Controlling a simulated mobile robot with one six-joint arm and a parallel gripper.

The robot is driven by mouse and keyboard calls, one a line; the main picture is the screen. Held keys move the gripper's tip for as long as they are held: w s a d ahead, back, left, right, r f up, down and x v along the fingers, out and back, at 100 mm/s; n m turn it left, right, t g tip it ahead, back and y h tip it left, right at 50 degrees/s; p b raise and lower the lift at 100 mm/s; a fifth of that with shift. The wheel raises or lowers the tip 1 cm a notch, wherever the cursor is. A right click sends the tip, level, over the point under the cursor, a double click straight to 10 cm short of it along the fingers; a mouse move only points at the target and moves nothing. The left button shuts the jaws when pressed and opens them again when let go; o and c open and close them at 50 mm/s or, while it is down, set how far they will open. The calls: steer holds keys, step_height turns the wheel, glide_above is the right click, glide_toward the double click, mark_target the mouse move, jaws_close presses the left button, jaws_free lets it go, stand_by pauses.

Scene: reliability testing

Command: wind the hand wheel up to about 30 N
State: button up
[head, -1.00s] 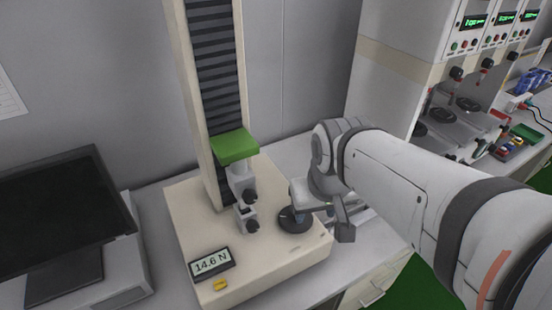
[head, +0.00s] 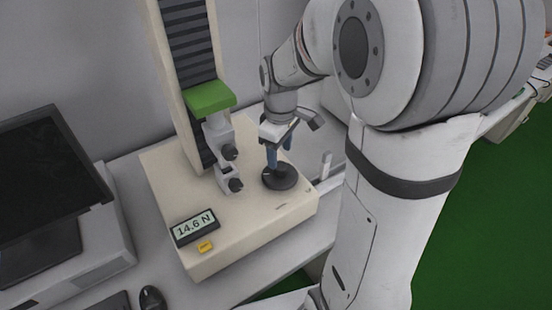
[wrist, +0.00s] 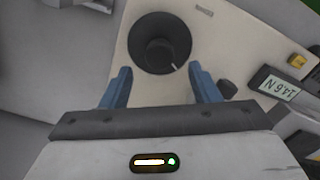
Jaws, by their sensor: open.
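The black hand wheel (head: 280,177) lies flat on the cream base of the test stand (head: 254,218), right of the grips. Its raised hub and a white mark show in the wrist view (wrist: 160,50). My gripper (head: 279,160) is above the wheel, pointing down. In the wrist view its blue fingers (wrist: 160,87) are apart, with nothing between them, on either side of the wheel's near edge. I cannot tell if they touch it. The display (head: 195,227) reads 14.6 N; it also shows in the wrist view (wrist: 283,84).
The column with a green crosshead (head: 210,97) and two grips (head: 228,167) stands just left of my gripper. A yellow button (head: 205,246) sits below the display. A monitor (head: 50,185) and a mouse (head: 152,298) are at left.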

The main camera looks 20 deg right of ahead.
mark_target(279, 166)
steer(key=shift+f, duration=2.25)
steer(key=shift+c, duration=0.4)
steer(key=c, duration=0.9)
